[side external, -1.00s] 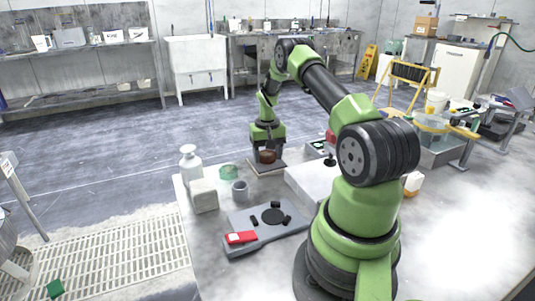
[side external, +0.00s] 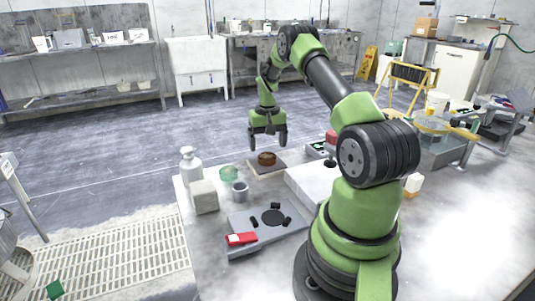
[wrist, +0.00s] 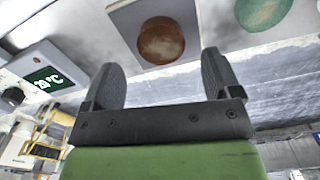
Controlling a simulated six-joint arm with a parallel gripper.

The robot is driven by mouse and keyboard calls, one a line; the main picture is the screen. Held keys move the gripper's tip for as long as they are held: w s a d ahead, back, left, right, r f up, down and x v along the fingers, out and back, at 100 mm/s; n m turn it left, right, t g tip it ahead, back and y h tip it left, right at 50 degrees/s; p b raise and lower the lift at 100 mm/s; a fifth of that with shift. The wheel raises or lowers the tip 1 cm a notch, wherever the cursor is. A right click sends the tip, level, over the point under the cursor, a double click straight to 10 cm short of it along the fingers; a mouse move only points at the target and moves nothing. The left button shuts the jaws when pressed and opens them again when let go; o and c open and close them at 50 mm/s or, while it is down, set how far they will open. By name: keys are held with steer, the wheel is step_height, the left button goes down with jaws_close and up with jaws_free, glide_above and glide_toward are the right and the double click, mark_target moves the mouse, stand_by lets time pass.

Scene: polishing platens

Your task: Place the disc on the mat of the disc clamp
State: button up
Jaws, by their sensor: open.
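A brown round disc (side external: 267,158) lies on a square plate (side external: 255,169) on the far side of the bench. It also shows in the wrist view (wrist: 161,40), flat on its light plate (wrist: 124,22). My gripper (side external: 267,144) is open and empty just above the disc, apart from it; its two dark fingers also show in the wrist view (wrist: 160,78). The disc clamp (side external: 245,219) is a grey base nearer the camera, with a round black mat (side external: 273,216) and small black jaws around it. The mat is bare.
A white bottle (side external: 189,165), a pale block (side external: 204,197), a grey cup (side external: 240,192) and a green round item (side external: 228,173) stand left of the disc. A red item (side external: 241,239) lies on the clamp base. A display unit (side external: 318,149) stands to the right.

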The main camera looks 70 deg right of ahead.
mark_target(267, 156)
steer(key=w+a+r+n+t, duration=0.3)
steer(key=a+r, duration=1.5)
steer(key=r, duration=0.4)
steer(key=s+a+r+n+t+y, duration=0.2)
steer(key=s+a+r+n+t, duration=0.1)
steer(key=s+a, duration=1.1)
steer(key=shift+a+n+t, duration=0.3)
steer(key=shift+a+t, duration=0.3)
steer(key=shift+a, duration=0.15)
steer(key=shift+o, duration=0.5)
steer(key=shift+s+a+f, duration=0.2)
steer(key=shift+s, duration=0.15)
